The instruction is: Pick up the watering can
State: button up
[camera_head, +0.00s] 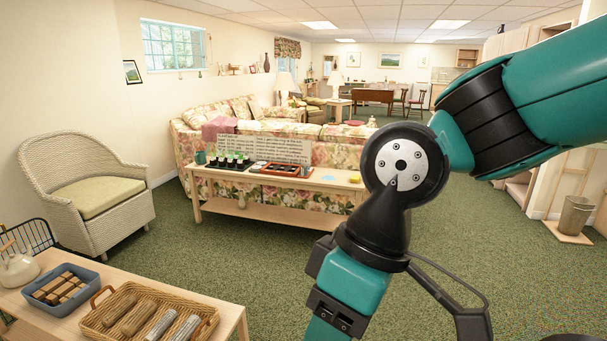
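A cream, rounded vessel (18,270) with an arched handle stands on the near wooden table (228,309), at the picture's left edge. It may be the watering can, but it looks kettle-like and I cannot tell which. No other thing in view is clearly a watering can. My teal and black arm comes in from the upper right and bends down through the middle of the picture, to the right of that table. The arm runs out of the bottom edge, and the gripper's fingers are not in view.
Beside the vessel are a blue bin (43,301) of brown blocks and a wicker tray (101,333) of rolled items. A console table (212,178) bearing trays stands before a floral sofa (340,153). A wicker armchair (125,205) is left. Open carpet lies between the tables.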

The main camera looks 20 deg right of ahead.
aim_at(200, 157)
jog(key=z, duration=0.55)
jog(key=i, duration=4.95)
jog(key=u, duration=2.15)
jog(key=i, duration=2.8)
